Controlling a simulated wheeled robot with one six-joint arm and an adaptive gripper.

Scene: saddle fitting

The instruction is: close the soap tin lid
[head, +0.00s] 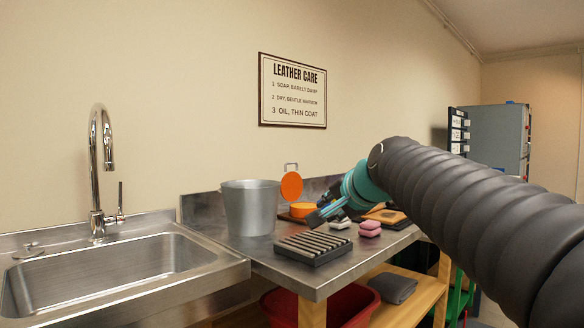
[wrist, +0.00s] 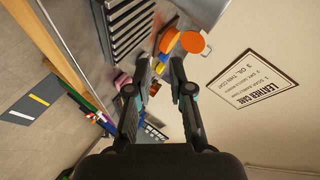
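The soap tin's orange base (head: 303,210) sits on the steel counter behind the slatted rack, partly hidden by my gripper. Its round orange lid (head: 291,186) stands up open above the base. In the wrist view the lid (wrist: 193,42) and the base (wrist: 168,40) show beyond the fingertips. My gripper (head: 322,213) is to the right of the tin in the head view, with its fingers toward the lower left. In the wrist view my gripper (wrist: 160,72) is open, with nothing between its fingers. Contact with the tin cannot be seen.
A grey metal bucket (head: 250,207) stands left of the tin. A dark slatted rack (head: 313,248) lies in front. Pink sponges (head: 370,228) and a pale block (head: 341,223) lie to the right. A sink (head: 115,270) and faucet (head: 104,165) are at the left.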

